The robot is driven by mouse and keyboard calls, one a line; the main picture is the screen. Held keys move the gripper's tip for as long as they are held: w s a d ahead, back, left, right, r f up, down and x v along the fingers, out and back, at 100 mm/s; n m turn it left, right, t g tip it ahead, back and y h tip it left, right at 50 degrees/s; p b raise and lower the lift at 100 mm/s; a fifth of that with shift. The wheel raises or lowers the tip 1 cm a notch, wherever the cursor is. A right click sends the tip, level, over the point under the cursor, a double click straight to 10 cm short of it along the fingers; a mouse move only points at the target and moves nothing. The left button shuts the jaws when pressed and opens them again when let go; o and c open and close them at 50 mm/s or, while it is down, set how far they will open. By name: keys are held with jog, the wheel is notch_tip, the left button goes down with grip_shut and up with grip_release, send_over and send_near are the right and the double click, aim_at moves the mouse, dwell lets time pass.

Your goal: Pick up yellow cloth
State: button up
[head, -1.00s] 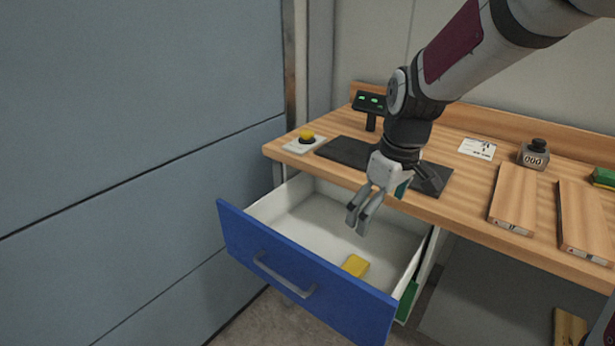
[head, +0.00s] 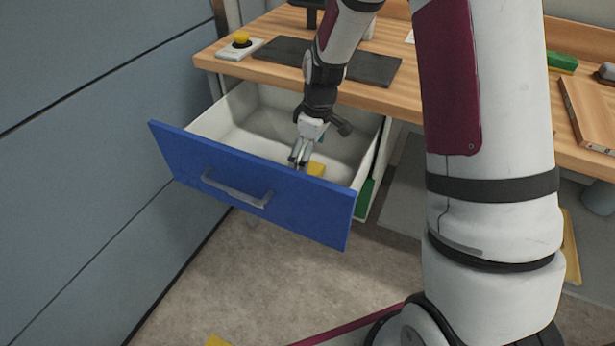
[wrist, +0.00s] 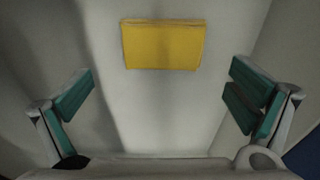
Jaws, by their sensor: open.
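The yellow cloth (head: 316,169) is a small folded rectangle lying on the floor of the open drawer. In the head view it is partly hidden by the drawer front and my gripper. In the wrist view the whole cloth (wrist: 164,45) shows at the top middle, ahead of the jaws. My gripper (head: 298,162) points down into the drawer, just left of the cloth. Its two teal-padded fingers (wrist: 162,97) are wide apart with nothing between them. The gap between the fingers is wider than the cloth.
The drawer's blue front (head: 250,190) with its grey handle (head: 236,188) stands close to my gripper, and the white side walls surround it. The wooden worktop (head: 290,75) is above and behind, with a dark mat (head: 375,69) and a yellow button (head: 241,38). Blue-grey panels (head: 90,90) stand at the left.

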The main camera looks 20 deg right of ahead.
aim_at(309, 171)
jog(key=shift+s+a+f+b, duration=0.1)
jog(key=shift+f+b, duration=0.2)
jog(key=shift+f, duration=1.15)
jog(key=shift+a+f+b, duration=0.1)
jog(key=shift+f+b, duration=0.15)
jog(key=shift+f, duration=1.2)
jog(key=c, duration=1)
